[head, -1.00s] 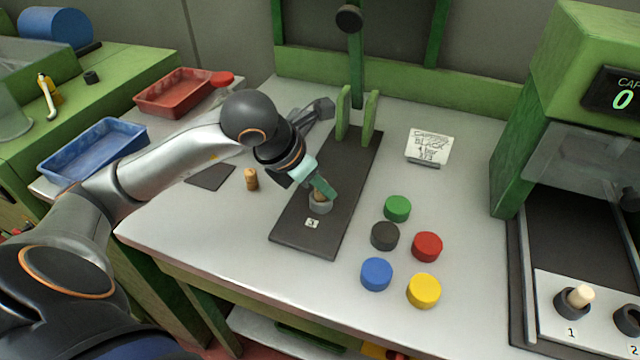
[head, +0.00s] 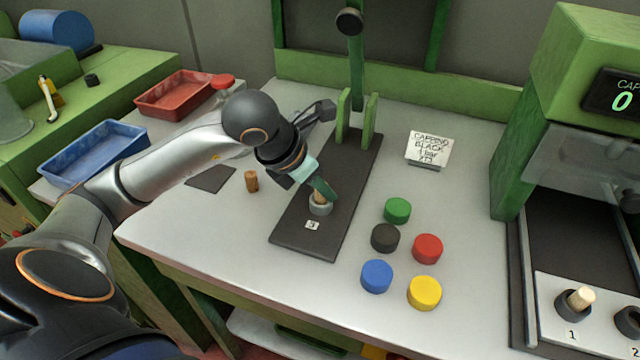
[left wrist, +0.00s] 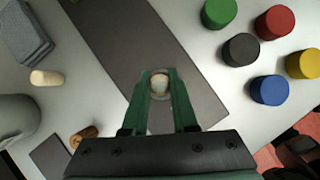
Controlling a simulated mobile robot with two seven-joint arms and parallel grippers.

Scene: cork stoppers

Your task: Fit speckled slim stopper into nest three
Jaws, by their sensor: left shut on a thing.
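My left gripper (head: 322,192) points down at the nest marked 3. It is shut on a slim tan stopper (head: 319,198), which also shows end-on between the fingers in the left wrist view (left wrist: 159,82). The stopper stands at the opening of the grey ring-shaped nest three (head: 320,209), on the dark base plate (head: 301,240). The fingers hide part of it, and I cannot tell how deep it sits or whether it is speckled. My right gripper is not in view.
A brown cork (head: 251,181) stands left of the plate, near a dark mat (head: 211,178). The wrist view also shows a pale stopper (left wrist: 47,77). Several coloured caps, including a black one (head: 385,237), stand to the right. Green press posts (head: 343,115) rise behind.

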